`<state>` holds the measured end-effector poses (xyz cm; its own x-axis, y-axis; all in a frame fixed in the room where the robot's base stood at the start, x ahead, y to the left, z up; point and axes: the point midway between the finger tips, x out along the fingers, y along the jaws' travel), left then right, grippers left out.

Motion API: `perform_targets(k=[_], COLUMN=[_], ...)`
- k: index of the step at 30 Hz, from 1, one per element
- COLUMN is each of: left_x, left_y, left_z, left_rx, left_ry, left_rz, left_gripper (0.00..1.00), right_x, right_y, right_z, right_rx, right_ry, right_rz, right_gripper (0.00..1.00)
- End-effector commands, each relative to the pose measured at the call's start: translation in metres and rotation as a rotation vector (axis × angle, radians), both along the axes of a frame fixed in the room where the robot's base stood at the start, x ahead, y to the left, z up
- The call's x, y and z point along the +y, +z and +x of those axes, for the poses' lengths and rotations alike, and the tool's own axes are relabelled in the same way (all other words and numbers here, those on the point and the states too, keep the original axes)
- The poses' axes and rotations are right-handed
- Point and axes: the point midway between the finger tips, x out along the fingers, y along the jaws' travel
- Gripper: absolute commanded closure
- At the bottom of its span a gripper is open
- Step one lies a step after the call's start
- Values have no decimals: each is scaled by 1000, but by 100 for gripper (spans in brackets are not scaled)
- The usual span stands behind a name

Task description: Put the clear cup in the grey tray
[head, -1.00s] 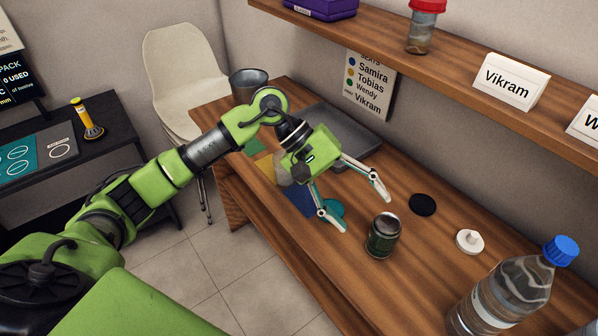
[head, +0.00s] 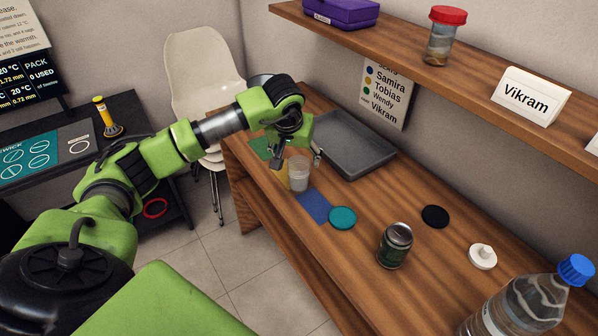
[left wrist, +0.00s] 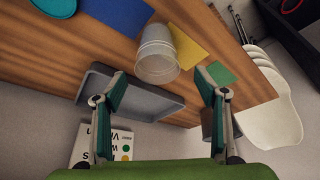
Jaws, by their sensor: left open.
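The clear cup (head: 299,175) stands on the wooden table at the edge of the yellow square (head: 281,174). It also shows in the left wrist view (left wrist: 157,58), apparently upright and empty. The grey tray (head: 352,150) lies behind it against the wall; in the left wrist view the tray (left wrist: 150,104) is partly hidden by a finger. My left gripper (head: 297,155) is open just behind and above the cup. In the left wrist view, the fingers of my left gripper (left wrist: 162,82) are spread wide, with the cup beyond the gap between their tips, not gripped.
A green square (head: 259,147), blue square (head: 314,206) and teal disc (head: 342,218) lie near the cup. A dark can (head: 395,246), black disc (head: 435,216), white knob (head: 483,256) and bottle (head: 520,305) stand rightward. A shelf (head: 440,75) overhangs the back.

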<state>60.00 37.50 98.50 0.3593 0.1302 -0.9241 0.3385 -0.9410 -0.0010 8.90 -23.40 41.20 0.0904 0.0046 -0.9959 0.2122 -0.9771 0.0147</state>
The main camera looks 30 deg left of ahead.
Motion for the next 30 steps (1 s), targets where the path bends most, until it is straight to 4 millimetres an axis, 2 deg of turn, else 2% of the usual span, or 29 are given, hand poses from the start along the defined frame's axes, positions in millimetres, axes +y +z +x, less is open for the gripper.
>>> perform_targets(k=[5,11,15,23,24,28,30], left_x=[0,-3,0,1,1,1,1], left_y=[-11,-38,-53,-58,-58,-58,-58], left_z=[2,4,12,14,14,14,14], left_rx=[3,5,1,0,0,0,0], left_ry=[-1,0,0,0,0,0,0], left_rz=[-2,-3,-3,-1,-1,-1,-1], left_gripper=[34,34,34,34,39,73,73], right_x=[-1,-2,-3,-3,-3,-3,-3], right_y=[6,24,26,25,25,25,25], right_z=[0,1,1,1,1,1,1], right_rx=[0,0,-1,-1,-1,-1,-1], right_ry=[0,1,2,2,2,2,2], right_rz=[-1,-2,-3,-3,-3,-3,-3], right_gripper=[60,60,60,60,60,60,60])
